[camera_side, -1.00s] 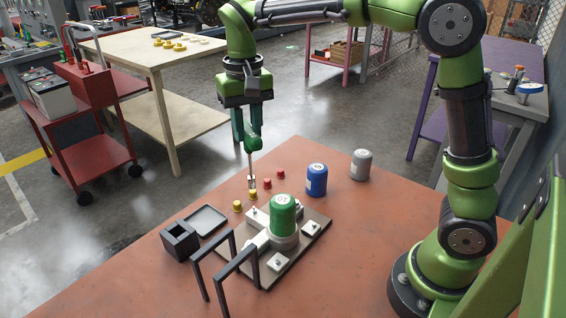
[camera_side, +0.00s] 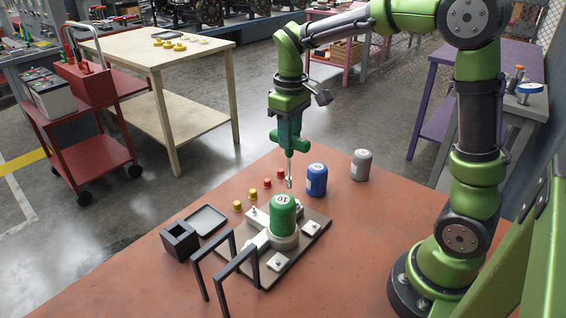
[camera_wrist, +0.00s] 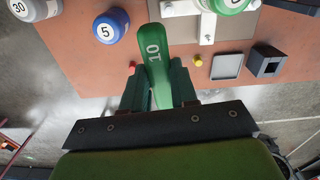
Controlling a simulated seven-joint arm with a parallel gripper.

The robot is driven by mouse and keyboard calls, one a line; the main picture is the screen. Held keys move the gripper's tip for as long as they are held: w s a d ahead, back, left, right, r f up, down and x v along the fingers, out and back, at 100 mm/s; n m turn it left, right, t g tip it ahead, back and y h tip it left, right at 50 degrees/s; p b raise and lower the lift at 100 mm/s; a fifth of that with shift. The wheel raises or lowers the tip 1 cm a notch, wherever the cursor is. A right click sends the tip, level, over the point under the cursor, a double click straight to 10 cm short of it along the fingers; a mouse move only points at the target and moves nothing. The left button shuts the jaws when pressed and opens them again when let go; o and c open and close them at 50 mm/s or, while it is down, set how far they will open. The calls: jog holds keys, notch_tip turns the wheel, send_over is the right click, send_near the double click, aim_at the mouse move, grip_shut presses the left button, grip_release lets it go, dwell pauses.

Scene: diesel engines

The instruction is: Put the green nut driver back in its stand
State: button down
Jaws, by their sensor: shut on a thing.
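The green nut driver (camera_side: 289,172) hangs from my gripper (camera_side: 289,136), shaft down and close to upright, with its silver socket end above the table behind the green canister. In the wrist view its green handle (camera_wrist: 153,55), marked 10, lies between the two teal fingers of my gripper (camera_wrist: 158,85), which is shut on it. A small dark box with an open square top (camera_side: 180,240) stands at the table's left; it also shows in the wrist view (camera_wrist: 267,63). A black frame of two arches (camera_side: 225,265) stands in front. I cannot tell which is the driver's stand.
A green canister (camera_side: 283,213) sits on a plate fixture (camera_side: 312,228). A blue canister (camera_side: 317,180) and a grey one (camera_side: 361,165) stand to the right. Red and yellow caps (camera_side: 252,194) and a shallow dark tray (camera_side: 206,221) lie nearby. The table's front left is bare.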

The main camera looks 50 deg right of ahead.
jog(key=s+a+r, duration=0.2)
jog(key=a+r, duration=0.2)
jog(key=a, duration=0.5)
jog(key=s+a+r, duration=0.2)
jog(key=a+r, duration=0.2)
jog(key=a, duration=0.5)
jog(key=s+a+r, duration=0.3)
jog(key=a+r, duration=0.1)
jog(key=a, duration=0.5)
notch_tip(320, 180, down, 16)
jog(key=shift+w+r+m, duration=0.15)
jog(key=shift+w+m, duration=0.05)
jog(key=shift+m, duration=0.2)
jog(key=shift+f, duration=0.7)
jog(key=shift+c, duration=2.2)
grip_release()
jog(key=shift+r, duration=0.3)
